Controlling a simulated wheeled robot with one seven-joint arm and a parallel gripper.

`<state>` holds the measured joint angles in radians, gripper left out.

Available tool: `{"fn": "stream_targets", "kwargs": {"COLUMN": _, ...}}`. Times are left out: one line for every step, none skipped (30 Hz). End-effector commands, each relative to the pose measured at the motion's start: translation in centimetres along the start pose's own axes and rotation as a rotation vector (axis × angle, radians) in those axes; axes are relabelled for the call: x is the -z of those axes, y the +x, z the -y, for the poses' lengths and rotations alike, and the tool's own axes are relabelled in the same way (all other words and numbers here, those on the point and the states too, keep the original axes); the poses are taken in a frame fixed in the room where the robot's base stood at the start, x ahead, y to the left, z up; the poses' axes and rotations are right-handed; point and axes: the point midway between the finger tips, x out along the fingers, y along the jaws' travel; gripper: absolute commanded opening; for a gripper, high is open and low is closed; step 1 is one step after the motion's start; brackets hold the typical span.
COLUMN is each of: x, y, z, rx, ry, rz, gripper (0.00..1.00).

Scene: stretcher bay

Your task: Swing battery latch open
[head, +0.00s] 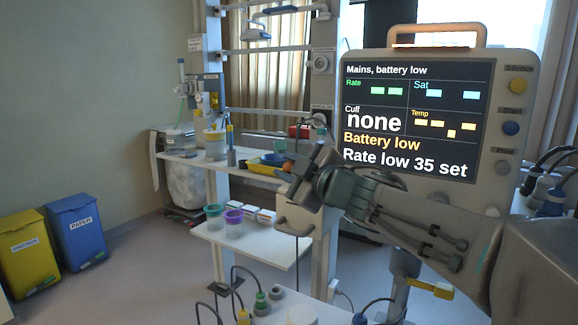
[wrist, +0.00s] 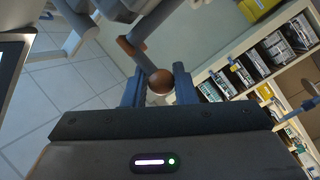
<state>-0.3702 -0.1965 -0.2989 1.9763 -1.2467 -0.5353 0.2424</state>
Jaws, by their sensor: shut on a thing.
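A round brown knob (wrist: 160,82) sits at the end of a grey lever (wrist: 142,57) in the wrist view. It looks like the battery latch's handle. My gripper (wrist: 159,92) has its two blue fingers on either side of the knob and is shut on it. The rest of the latch is hidden behind my gripper and arm there. The monitor screen reads "Battery low".
A bench (head: 190,163) with a yellow tray (head: 262,167) stands behind, with a lower shelf (head: 250,238) of cups. A yellow bin (head: 28,255) and a blue bin (head: 78,235) stand at the left. A yellow-tipped lever (head: 432,288) is below my arm.

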Motion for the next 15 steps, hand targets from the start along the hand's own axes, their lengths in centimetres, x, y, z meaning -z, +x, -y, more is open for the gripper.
{"fn": "stream_targets", "kwargs": {"x": -0.24, "y": 0.0, "z": 0.12, "rx": 0.001, "ry": 0.002, "rz": 0.005, "gripper": 0.02}}
{"fn": "stream_targets", "kwargs": {"x": -0.24, "y": 0.0, "z": 0.12, "rx": 0.002, "ry": 0.002, "rz": 0.005, "gripper": 0.02}}
{"fn": "stream_targets", "kwargs": {"x": -0.24, "y": 0.0, "z": 0.12, "rx": 0.002, "ry": 0.002, "rz": 0.005, "gripper": 0.3}}
{"fn": "stream_targets", "kwargs": {"x": -0.24, "y": 0.0, "z": 0.11, "rx": 0.001, "ry": 0.002, "rz": 0.005, "gripper": 0.39}}
{"fn": "stream_targets", "kwargs": {"x": -0.23, "y": 0.0, "z": 0.11, "rx": 0.001, "ry": 0.002, "rz": 0.005, "gripper": 0.46}}
{"fn": "stream_targets", "kwargs": {"x": -0.2, "y": 0.0, "z": 0.09, "rx": 0.001, "ry": 0.001, "rz": 0.005, "gripper": 0.46}}
{"fn": "stream_targets", "kwargs": {"x": -0.18, "y": 0.0, "z": 0.09, "rx": 0.001, "ry": 0.001, "rz": 0.004, "gripper": 0.46}}
{"fn": "stream_targets", "kwargs": {"x": -0.17, "y": 0.0, "z": 0.08, "rx": 0.001, "ry": 0.001, "rz": 0.004, "gripper": 0.46}}
{"fn": "stream_targets", "kwargs": {"x": -0.14, "y": 0.0, "z": 0.07, "rx": 0.001, "ry": 0.001, "rz": 0.004, "gripper": 0.46}}
{"fn": "stream_targets", "kwargs": {"x": -0.12, "y": 0.0, "z": 0.06, "rx": 0.001, "ry": 0.001, "rz": 0.003, "gripper": 0.46}}
{"fn": "stream_targets", "kwargs": {"x": -0.11, "y": 0.0, "z": 0.06, "rx": 0.001, "ry": 0.001, "rz": 0.003, "gripper": 0.46}}
{"fn": "stream_targets", "kwargs": {"x": -0.09, "y": 0.0, "z": 0.05, "rx": 0.0, "ry": 0.001, "rz": 0.003, "gripper": 0.46}}
{"fn": "stream_targets", "kwargs": {"x": -0.08, "y": -0.03, "z": 0.03, "rx": 0.0, "ry": 0.001, "rz": 0.003, "gripper": 0.46}}
{"fn": "stream_targets", "kwargs": {"x": -0.06, "y": -0.09, "z": 0.01, "rx": 0.0, "ry": 0.001, "rz": 0.002, "gripper": 0.46}}
{"fn": "stream_targets", "kwargs": {"x": -0.02, "y": -0.24, "z": -0.03, "rx": 0.0, "ry": 0.0, "rz": 0.002, "gripper": 0.46}}
